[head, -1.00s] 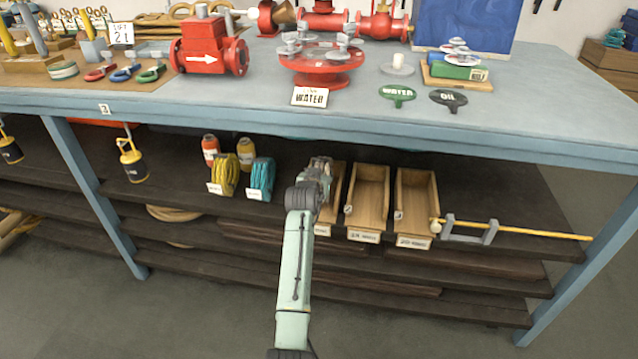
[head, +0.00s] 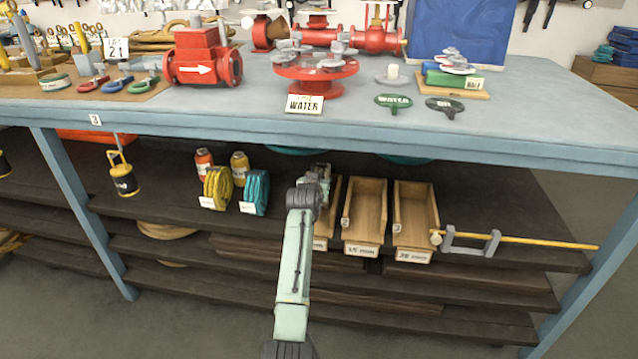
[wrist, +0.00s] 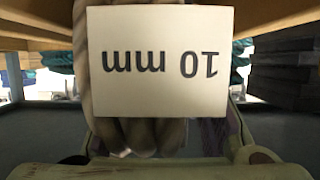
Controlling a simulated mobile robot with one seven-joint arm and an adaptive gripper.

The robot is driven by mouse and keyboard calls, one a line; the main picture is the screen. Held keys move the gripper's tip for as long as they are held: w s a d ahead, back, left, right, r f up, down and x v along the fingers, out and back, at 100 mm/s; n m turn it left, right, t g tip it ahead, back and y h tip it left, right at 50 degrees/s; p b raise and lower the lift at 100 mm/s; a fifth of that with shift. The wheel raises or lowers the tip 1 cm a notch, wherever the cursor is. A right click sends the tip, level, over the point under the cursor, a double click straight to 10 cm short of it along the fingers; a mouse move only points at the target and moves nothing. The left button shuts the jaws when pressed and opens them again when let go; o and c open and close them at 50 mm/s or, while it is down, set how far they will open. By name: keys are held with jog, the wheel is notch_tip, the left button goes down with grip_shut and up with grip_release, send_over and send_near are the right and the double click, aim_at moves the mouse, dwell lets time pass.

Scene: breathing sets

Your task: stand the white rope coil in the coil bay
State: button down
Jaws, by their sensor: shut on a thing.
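My gripper (head: 318,174) is at the lower shelf, in front of the leftmost wooden bin, with my arm reaching in from below. In the wrist view a whitish rope coil (wrist: 150,138) is held close to the camera, between the fingers at the bottom. A white tag (wrist: 160,60) reading "10 mm", upside down, covers most of it. In the head view my gripper and arm hide most of the coil. A yellow coil (head: 217,188) and a teal coil (head: 256,192) stand upright with tags to the left. I cannot tell the coil bay's exact limits.
Wooden bins (head: 365,215) and (head: 415,218) stand right of my gripper, the nearer tagged "15 mm". A yellow rod on grey brackets (head: 470,240) lies farther right. The blue bench top (head: 400,130) overhangs the shelf. Shelf room shows between the teal coil and my gripper.

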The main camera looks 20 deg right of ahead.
jog(key=shift+r, duration=0.1)
jog(key=c, duration=1.3)
grip_release()
jog(key=o, duration=0.4)
jog(key=shift+c, duration=0.2)
jog(key=shift+f, duration=0.2)
jog(key=shift+s+a, duration=0.1)
